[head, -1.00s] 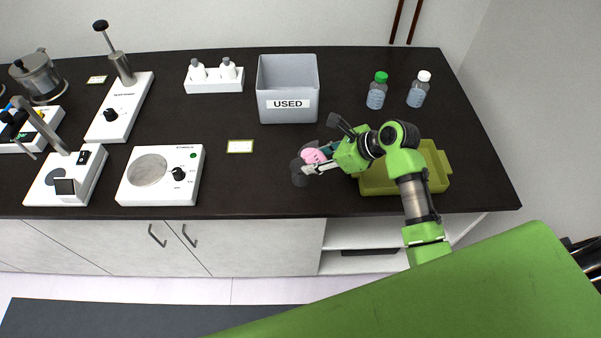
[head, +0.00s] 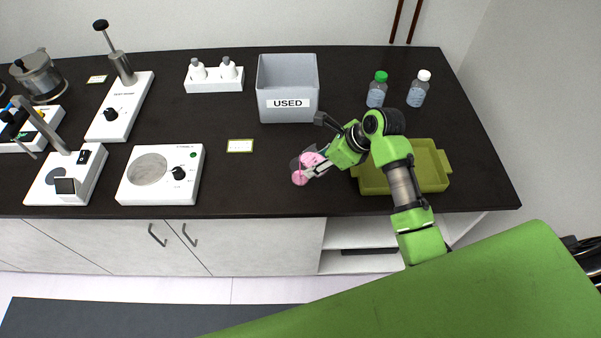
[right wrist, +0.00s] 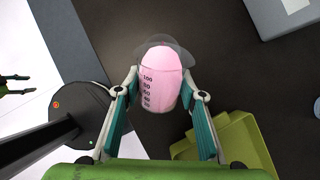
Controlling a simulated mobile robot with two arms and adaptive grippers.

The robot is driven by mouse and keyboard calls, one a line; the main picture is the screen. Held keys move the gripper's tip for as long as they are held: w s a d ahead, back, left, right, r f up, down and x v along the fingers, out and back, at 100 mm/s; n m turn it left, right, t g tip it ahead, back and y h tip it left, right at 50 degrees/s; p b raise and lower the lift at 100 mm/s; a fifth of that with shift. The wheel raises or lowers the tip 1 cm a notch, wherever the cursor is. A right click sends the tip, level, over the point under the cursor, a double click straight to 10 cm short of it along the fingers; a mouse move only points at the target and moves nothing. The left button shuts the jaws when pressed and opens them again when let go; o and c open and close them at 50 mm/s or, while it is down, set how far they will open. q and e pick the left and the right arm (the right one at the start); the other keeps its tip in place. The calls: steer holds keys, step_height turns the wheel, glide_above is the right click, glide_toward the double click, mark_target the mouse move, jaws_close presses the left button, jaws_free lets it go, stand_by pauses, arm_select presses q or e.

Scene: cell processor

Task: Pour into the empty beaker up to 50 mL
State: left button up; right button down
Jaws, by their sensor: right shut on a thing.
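My right gripper (head: 318,168) is shut on a clear beaker (right wrist: 160,85) with pink liquid and printed graduations. It holds the beaker tilted, low over the counter left of the green tray. In the head view, a second beaker (head: 300,178) is just below and left of it, with pink in it. The level against its marks is too small to read. In the right wrist view, a grey clear rim (right wrist: 166,45) shows beyond the held beaker. My left gripper (right wrist: 15,85) shows small at the left of the right wrist view, its fingers apart and empty.
The olive-green tray (head: 434,184) is right of the beakers, under my right arm. A grey USED bin (head: 288,84) stands behind. Two bottles, green-capped (head: 377,90) and white-capped (head: 418,90), stand back right. A hotplate (head: 186,160) is left; counter between is mostly clear.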

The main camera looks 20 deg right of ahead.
steer(key=shift+w+g+h, duration=0.1)
steer(key=shift+g+h, duration=0.3)
stand_by(1.0)
steer(key=shift+a+g+h, duration=0.1)
steer(key=shift+g+h, duration=0.8)
steer(key=shift+g, duration=0.1)
stand_by(3.3)
steer(key=shift+f+t+y, duration=0.1)
steer(key=shift+t+y, duration=0.9)
steer(key=shift+t, duration=0.1)
steer(key=shift+r+t+y, duration=0.25)
steer(key=shift+t+y, duration=0.3)
steer(key=shift+r+t+y, duration=0.2)
steer(key=shift+t+y, duration=0.35)
steer(key=shift+r+t+y, duration=0.3)
steer(key=shift+t+y, duration=0.2)
